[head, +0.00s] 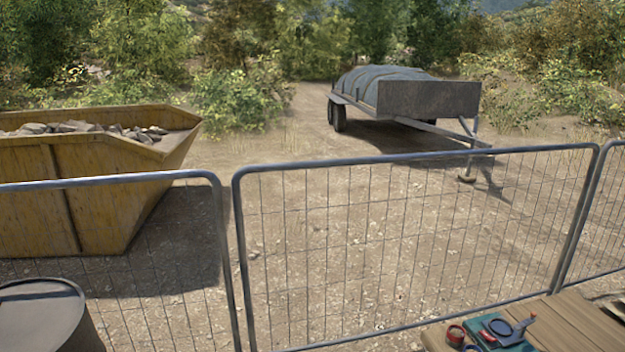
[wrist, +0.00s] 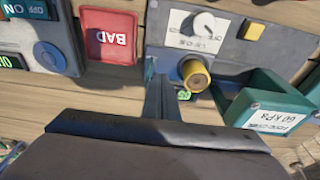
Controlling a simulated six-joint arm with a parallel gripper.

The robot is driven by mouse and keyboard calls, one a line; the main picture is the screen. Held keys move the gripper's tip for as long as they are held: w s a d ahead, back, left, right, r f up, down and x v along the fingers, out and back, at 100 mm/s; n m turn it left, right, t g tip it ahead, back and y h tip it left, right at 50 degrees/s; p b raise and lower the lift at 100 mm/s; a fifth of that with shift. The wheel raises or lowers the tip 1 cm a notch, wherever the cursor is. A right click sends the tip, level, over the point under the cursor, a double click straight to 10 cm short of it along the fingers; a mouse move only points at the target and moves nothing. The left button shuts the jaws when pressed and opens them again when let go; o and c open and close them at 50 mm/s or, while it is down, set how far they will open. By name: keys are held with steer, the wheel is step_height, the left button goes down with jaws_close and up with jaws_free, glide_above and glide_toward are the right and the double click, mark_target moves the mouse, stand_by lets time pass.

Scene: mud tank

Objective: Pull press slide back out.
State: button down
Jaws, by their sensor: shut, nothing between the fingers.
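In the wrist view my gripper (wrist: 162,88) reaches in from the bottom, with its dark fingers shut together and empty. The fingertips are just left of a brass-and-yellow round knob (wrist: 195,73); I cannot tell if they touch it. The knob sits at the front of a grey box (wrist: 235,50) with a dial (wrist: 204,24) and a yellow button (wrist: 253,30). Right of the knob a green open-framed part (wrist: 265,98) carries a white kPa label. No part is marked as the press slide, so I cannot tell which it is. My gripper is outside the head view.
In the head view a wooden table (head: 560,325) holds a teal case (head: 490,333) and a red ring (head: 456,335). A wire fence (head: 400,240) stands beyond.

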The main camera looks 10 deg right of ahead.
steer(key=shift+w, duration=0.6)
steer(key=shift+r, duration=0.15)
step_height(320, 180, up, 7)
steer(key=p, duration=0.4)
stand_by(0.4)
